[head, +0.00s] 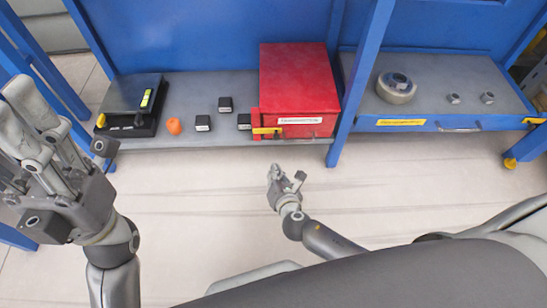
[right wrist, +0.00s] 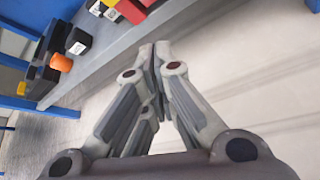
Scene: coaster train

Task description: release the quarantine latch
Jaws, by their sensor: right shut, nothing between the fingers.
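A red box (head: 300,85) stands on the grey shelf with a white label on its front; the label is too small to read. A yellow latch bar (head: 266,131) sits at the box's front left lower corner, lying roughly level across a red upright piece. My right gripper (head: 274,170) is shut and empty, in front of and below the shelf edge, apart from the latch. Its closed fingertips show in the right wrist view (right wrist: 155,50). My left gripper (head: 12,100) is raised at the far left, away from the box; its finger gap is unclear.
Left of the box are several black blocks (head: 203,123), an orange piece (head: 174,126) and a black device (head: 133,104). A blue post (head: 360,80) stands right of the box. Beyond it, a grey bench (head: 440,85) holds a round part (head: 396,88). The floor in front is clear.

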